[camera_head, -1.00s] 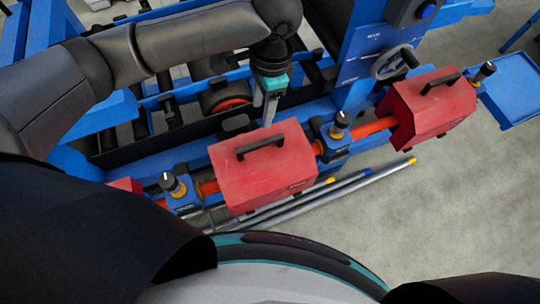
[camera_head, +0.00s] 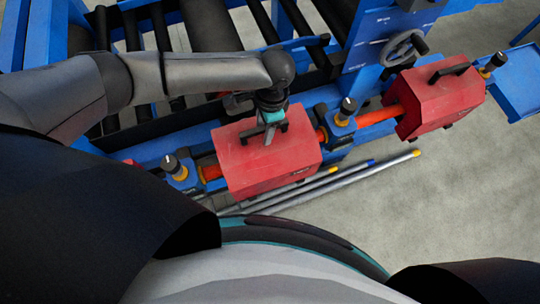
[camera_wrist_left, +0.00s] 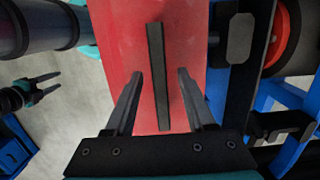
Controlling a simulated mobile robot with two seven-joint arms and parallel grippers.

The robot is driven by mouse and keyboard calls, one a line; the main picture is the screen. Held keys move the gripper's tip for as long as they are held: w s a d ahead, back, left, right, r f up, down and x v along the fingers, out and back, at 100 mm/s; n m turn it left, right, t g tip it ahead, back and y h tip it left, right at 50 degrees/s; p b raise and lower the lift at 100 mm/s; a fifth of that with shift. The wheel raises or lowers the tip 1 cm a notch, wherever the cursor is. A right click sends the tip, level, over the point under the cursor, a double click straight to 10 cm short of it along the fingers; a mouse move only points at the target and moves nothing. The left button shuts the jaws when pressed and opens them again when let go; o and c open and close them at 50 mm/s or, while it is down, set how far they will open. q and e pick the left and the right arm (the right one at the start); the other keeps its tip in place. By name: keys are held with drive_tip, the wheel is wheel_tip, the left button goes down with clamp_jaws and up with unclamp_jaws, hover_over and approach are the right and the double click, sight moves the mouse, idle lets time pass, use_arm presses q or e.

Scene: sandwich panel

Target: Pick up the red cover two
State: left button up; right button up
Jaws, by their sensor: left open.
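A red box-shaped cover (camera_head: 262,168) with a black bar handle (camera_head: 246,136) sits over the orange shaft in the middle of the blue machine. My left gripper (camera_head: 268,132) is open just above its handle. In the left wrist view my left gripper (camera_wrist_left: 161,75) has one finger on each side of the black handle (camera_wrist_left: 158,75), with gaps between, on the red cover (camera_wrist_left: 115,30). A second red cover (camera_head: 440,98) with a black handle sits further right. I cannot tell which one is numbered two. My right gripper (camera_wrist_left: 48,84) shows small and open in the left wrist view.
A handwheel (camera_head: 402,48) is behind the right cover. Metal rods (camera_head: 330,182) lie in front, with clear grey floor (camera_head: 455,210) to the right.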

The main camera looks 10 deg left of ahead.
use_arm(q)
drive_tip(key=shift+f, duration=0.2)
clamp_jaws()
idle(0.3)
drive_tip(key=shift+r, duration=0.15)
idle(0.9)
